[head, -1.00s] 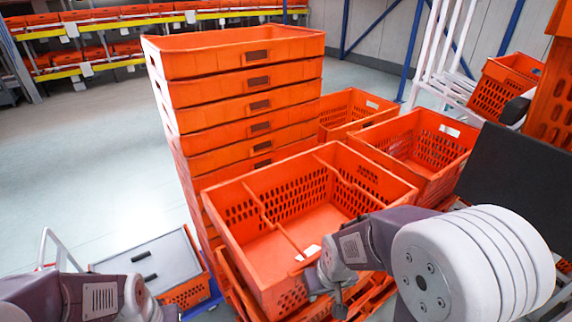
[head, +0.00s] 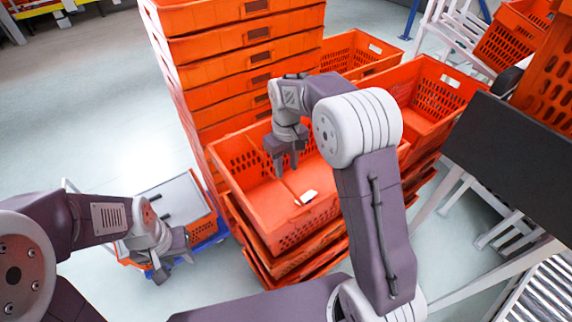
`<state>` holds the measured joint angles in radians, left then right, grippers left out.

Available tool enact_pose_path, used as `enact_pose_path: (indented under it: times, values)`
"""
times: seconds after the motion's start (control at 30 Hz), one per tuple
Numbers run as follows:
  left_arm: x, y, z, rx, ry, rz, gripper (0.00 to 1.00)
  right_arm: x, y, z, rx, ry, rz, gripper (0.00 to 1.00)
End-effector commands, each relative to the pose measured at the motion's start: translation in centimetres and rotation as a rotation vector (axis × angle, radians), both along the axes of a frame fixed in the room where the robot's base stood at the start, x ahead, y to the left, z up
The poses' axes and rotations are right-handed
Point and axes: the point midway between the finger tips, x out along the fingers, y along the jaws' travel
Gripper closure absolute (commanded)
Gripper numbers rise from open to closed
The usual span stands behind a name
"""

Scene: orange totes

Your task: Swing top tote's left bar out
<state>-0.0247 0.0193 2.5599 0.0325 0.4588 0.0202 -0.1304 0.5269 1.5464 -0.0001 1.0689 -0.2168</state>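The top tote (head: 236,191) is orange with slotted walls and sits on a low stack of totes in the middle of the head view. A thin orange bar (head: 289,189) runs through its inside toward the near wall; its far part is hidden by my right gripper. A small white label (head: 307,197) lies by the near end. My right gripper (head: 282,168) points down over the tote's interior, close to the bar; contact and finger gap are unclear. My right arm hides the tote's right side. My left gripper (head: 172,266) is open and empty, low at the left, outside the tote.
A tall stack of orange totes (head: 240,62) stands right behind the top tote. Another orange tote (head: 430,95) stands to the right. A dark panel (head: 500,165) is at the right.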

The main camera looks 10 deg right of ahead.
Motion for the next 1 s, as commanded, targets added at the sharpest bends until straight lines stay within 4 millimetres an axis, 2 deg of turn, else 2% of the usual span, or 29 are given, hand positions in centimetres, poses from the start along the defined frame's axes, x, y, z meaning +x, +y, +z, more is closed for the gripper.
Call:
enact_pose_path:
  times: [0.27, 0.7, 1.0]
  values:
    - [0.0, 0.0, -0.8, 0.000, 0.000, 0.000, 0.65, 0.1, 0.0, -0.8, 0.000, 0.001, 0.002, 0.65]
    - [0.0, 0.0, -6.8, 0.000, 0.000, 0.000, 0.65, 0.0, 0.0, -7.0, 0.000, -0.001, 0.001, 0.65]
    - [0.0, 0.0, -6.8, 0.000, 0.000, 0.000, 0.65, 0.0, 0.0, -7.0, 0.000, -0.001, 0.001, 0.65]
